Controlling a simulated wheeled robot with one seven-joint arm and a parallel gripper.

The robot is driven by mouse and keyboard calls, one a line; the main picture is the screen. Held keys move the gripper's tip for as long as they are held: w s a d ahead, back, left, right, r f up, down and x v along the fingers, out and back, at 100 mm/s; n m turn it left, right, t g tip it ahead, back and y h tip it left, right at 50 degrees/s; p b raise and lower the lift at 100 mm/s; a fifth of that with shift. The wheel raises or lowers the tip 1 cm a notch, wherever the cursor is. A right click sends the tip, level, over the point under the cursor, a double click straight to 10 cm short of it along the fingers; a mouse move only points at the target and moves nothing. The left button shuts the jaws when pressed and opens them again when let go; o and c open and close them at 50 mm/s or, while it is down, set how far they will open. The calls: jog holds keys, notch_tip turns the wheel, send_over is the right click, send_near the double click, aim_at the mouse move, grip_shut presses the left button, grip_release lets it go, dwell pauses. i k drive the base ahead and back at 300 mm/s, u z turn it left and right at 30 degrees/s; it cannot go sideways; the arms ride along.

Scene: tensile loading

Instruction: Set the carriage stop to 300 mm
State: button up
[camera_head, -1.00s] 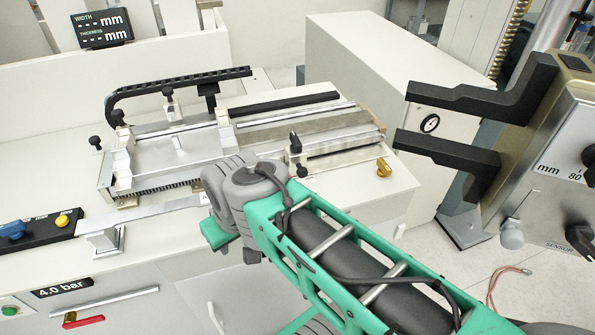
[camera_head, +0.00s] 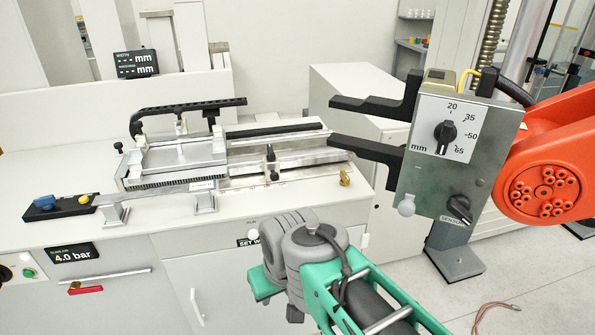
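A metal slide fixture (camera_head: 175,172) lies on the white bench, with a toothed or finely marked strip along its front edge. A black upright clamp or stop knob (camera_head: 270,153) stands at the middle of its right-hand rails. I cannot tell for sure whether this is the carriage stop. A brass-coloured knob (camera_head: 344,178) sits at the right front corner. The scale figures are too small to read, so the stop's setting does not show.
Two black prongs (camera_head: 372,104) reach left from a metal box with a dial (camera_head: 445,133), right of the bench. An orange arm-like part (camera_head: 550,165) is at the right edge. A "4.0 bar" display (camera_head: 72,253) is on the bench front. A cable (camera_head: 495,306) lies on the floor.

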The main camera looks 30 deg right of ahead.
aim_at(271, 169)
jog(key=z, duration=0.4)
jog(key=i, duration=1)
jog(key=z, duration=0.05)
jog(key=k, duration=0.5)
jog(key=z, duration=0.7)
jog(key=k, duration=1)
jog(key=u, duration=1.3)
jog(key=i, duration=0.95)
